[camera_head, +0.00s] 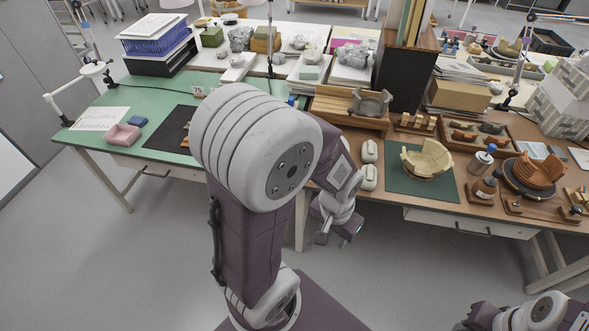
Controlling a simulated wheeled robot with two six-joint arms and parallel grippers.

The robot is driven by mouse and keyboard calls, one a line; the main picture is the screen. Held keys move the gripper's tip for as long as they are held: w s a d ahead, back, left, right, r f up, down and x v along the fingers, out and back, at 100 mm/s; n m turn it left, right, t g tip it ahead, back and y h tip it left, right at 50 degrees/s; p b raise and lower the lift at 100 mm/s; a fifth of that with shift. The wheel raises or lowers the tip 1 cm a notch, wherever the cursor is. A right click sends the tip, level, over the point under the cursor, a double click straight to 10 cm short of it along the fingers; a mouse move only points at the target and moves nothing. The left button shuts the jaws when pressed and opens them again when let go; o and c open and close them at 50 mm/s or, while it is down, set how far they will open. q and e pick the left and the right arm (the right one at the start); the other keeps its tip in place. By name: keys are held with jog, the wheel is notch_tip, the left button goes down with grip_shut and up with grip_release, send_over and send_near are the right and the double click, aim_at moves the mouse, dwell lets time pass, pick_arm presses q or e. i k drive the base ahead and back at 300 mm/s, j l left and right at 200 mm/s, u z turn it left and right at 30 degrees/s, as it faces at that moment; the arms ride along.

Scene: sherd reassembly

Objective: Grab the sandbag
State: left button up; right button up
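Two small pale, rounded, bag-like things lie one behind the other on the brown table, the rear one (369,151) and the front one (369,177). They look most like sandbags, but I cannot be sure at this size. My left gripper (335,238) hangs in front of the brown table's edge, below and left of them and apart from them. Its fingers look spread, with nothing seen between them. My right arm shows only at the lower right corner, and its fingertips are not visible.
A partly built bowl (427,160) stands on a dark green mat (409,187) right of the pale things. A wooden tray (345,118) with a grey piece is behind them. A bottle (484,158) and sherds stand farther right. The floor in front is clear.

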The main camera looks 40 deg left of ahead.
aim_at(370, 172)
jog(key=u, duration=0.7)
jog(key=i+j, duration=0.15)
jog(key=j, duration=0.25)
jog(key=i+j, duration=0.1)
jog(key=j, duration=0.25)
jog(key=i+j+u, duration=0.1)
jog(key=j, duration=0.3)
jog(key=i+j, duration=0.2)
jog(key=j, duration=0.15)
